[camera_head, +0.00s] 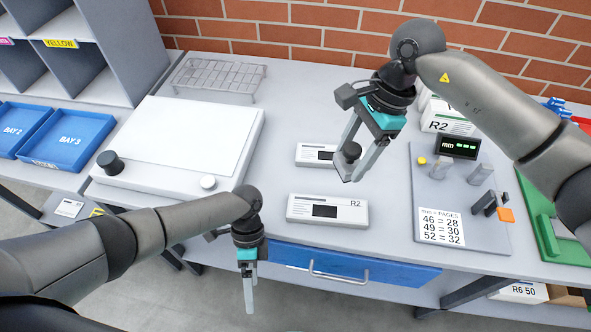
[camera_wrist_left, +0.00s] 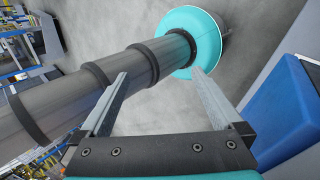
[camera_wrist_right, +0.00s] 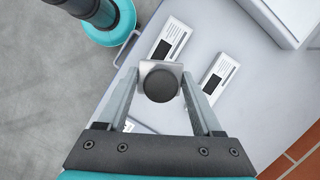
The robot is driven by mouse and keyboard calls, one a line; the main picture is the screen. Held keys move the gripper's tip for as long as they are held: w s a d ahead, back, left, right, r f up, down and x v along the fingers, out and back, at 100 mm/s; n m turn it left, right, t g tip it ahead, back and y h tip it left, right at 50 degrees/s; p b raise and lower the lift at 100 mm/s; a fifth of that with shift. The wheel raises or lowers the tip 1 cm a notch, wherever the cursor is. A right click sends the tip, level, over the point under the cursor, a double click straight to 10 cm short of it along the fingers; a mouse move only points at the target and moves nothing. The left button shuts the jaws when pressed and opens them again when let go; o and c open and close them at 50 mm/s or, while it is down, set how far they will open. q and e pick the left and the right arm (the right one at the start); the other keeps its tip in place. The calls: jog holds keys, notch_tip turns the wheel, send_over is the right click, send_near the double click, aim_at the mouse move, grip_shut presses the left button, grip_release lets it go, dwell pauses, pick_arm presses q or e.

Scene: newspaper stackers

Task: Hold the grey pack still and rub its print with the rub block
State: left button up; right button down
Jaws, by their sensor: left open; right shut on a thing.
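Two flat pale packs with black print panels lie on the grey table. The front pack (camera_head: 327,210), marked R2, is near the table's front edge; the rear pack (camera_head: 308,154) is behind it, partly hidden by my right gripper. Both also show in the right wrist view, one pack (camera_wrist_right: 170,42) left of the other (camera_wrist_right: 219,74). My right gripper (camera_head: 362,168) is shut on the rub block (camera_wrist_right: 160,82), a pale plate with a round dark knob, above the table near the rear pack. My left gripper (camera_head: 250,298) is open and empty, pointing down in front of the table edge.
A large white board (camera_head: 185,140) with a dark knob and a white knob stands left. A wire rack (camera_head: 215,78) is behind it. At right is a grey gauge plate (camera_head: 425,195) with posts and a page chart. A blue drawer (camera_head: 400,273) hangs below the front edge.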

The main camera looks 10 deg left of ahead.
aim_at(296, 205)
pick_arm(q)
jog(key=w+d+r+m+t, duration=0.1)
jog(key=w+r, duration=0.3)
jog(key=w+d+r+m+t+y, duration=0.1)
jog(key=w+r, duration=0.3)
jog(key=r, duration=0.1)
jog(key=w+d+r+m+t, duration=0.1)
jog(key=w+d+r+t, duration=0.1)
jog(key=w+r, duration=0.2)
jog(key=shift+w+r+y, duration=0.3)
jog(key=shift+r+y, duration=0.1)
jog(key=shift+r, duration=0.2)
jog(key=w+d+r+n+t, duration=0.1)
jog(key=w+d+r+t, duration=0.15)
jog(key=w+r, duration=0.35)
jog(key=shift+t, duration=0.45)
notch_tip(296, 205, down, 12)
jog(key=shift+r, duration=0.1)
